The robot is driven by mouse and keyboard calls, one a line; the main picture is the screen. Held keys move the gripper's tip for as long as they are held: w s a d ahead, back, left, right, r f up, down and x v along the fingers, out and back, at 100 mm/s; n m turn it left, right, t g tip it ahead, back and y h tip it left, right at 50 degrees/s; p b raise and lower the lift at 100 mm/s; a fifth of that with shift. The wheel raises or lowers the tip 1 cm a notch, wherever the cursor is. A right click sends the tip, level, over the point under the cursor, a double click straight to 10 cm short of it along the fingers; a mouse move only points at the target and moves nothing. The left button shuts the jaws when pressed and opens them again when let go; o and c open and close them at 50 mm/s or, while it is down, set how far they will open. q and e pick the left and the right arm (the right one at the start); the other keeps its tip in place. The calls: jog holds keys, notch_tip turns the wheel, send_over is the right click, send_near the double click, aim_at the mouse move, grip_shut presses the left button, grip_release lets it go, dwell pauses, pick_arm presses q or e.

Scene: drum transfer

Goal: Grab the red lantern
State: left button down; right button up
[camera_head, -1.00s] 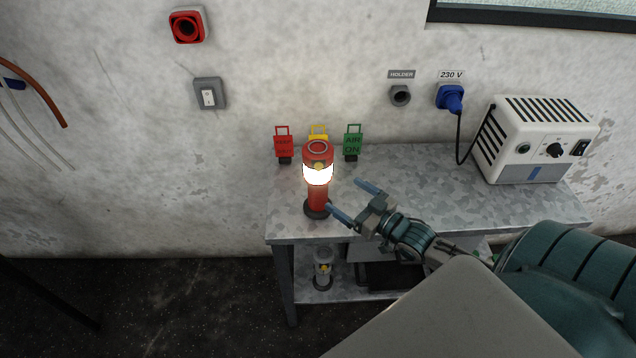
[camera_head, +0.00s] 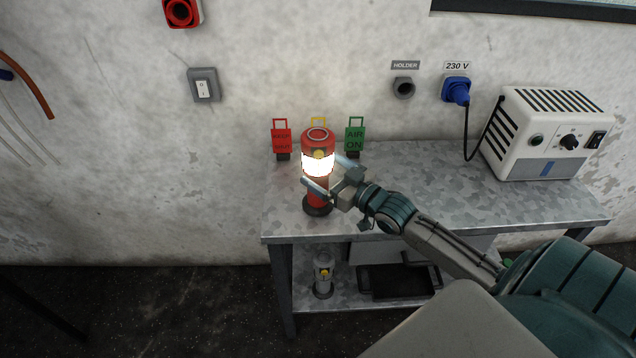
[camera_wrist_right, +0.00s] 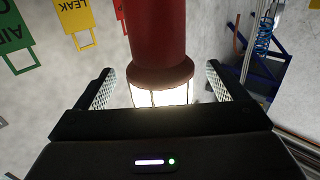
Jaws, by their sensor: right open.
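The red lantern (camera_head: 318,143) stands upright on the metal table, with a glowing white band, a red top and a dark round base. It also shows in the right wrist view (camera_wrist_right: 158,40), between the two fingers, with its bright band partly hidden behind the gripper body. My right gripper (camera_head: 328,174) is open, its fingers on either side of the lantern at about the lit band and the red part below it. I cannot tell whether either finger touches it. My left gripper is not in view.
Red (camera_head: 282,139), yellow (camera_head: 319,123) and green (camera_head: 355,137) tags stand behind the lantern. A white power unit (camera_head: 545,135) is at the table's right. A grey lantern (camera_head: 323,276) and a dark tray (camera_head: 395,281) are on the lower shelf. The tabletop (camera_head: 440,180) between is clear.

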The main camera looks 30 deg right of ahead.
jog(key=shift+b+x, duration=0.55)
jog(key=shift+x, duration=0.95)
jog(key=c, duration=1.6)
jog(key=shift+r, duration=0.1)
jog(key=shift+c, duration=0.2)
jog(key=shift+r, duration=0.1)
